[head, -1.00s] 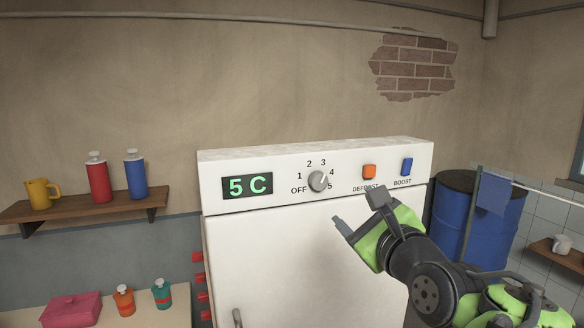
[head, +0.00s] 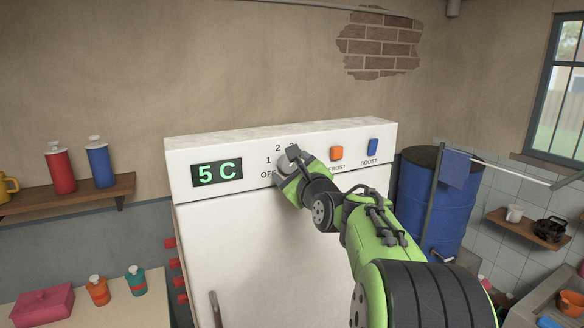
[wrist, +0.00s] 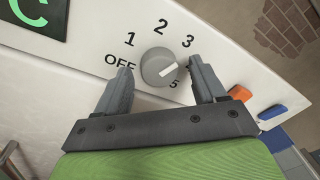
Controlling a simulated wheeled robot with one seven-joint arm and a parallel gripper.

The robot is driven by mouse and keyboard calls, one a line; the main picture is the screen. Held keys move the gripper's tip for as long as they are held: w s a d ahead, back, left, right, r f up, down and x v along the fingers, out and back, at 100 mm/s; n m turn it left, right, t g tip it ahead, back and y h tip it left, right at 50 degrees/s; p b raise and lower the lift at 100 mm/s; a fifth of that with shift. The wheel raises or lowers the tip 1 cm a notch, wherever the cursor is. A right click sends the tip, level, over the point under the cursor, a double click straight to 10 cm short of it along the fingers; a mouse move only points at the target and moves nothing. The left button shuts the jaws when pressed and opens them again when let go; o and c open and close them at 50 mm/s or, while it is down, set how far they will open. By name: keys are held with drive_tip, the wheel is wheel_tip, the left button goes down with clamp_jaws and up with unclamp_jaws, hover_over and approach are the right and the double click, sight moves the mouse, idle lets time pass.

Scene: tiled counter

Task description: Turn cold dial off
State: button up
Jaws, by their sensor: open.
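The cold dial is a round grey knob (wrist: 158,67) on the white fridge's top panel, ringed by OFF and the numbers 1 to 5. In the wrist view its pale pointer line aims to the right, near the mostly covered 4. My gripper (wrist: 160,80) is open, with one finger on each side of the dial and gaps visible between. In the head view my gripper (head: 284,165) is in front of the panel and covers much of the dial. The display (head: 217,173) reads 5 C.
An orange defrost button (head: 336,153) and a blue boost button (head: 373,146) sit right of the dial. A blue barrel (head: 425,205) stands right of the fridge (head: 240,255). A shelf with bottles is at the left.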

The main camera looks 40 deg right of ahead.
drive_tip(key=c, duration=1.1)
drive_tip(key=shift+o, duration=0.2)
drive_tip(key=shift+f, duration=0.1)
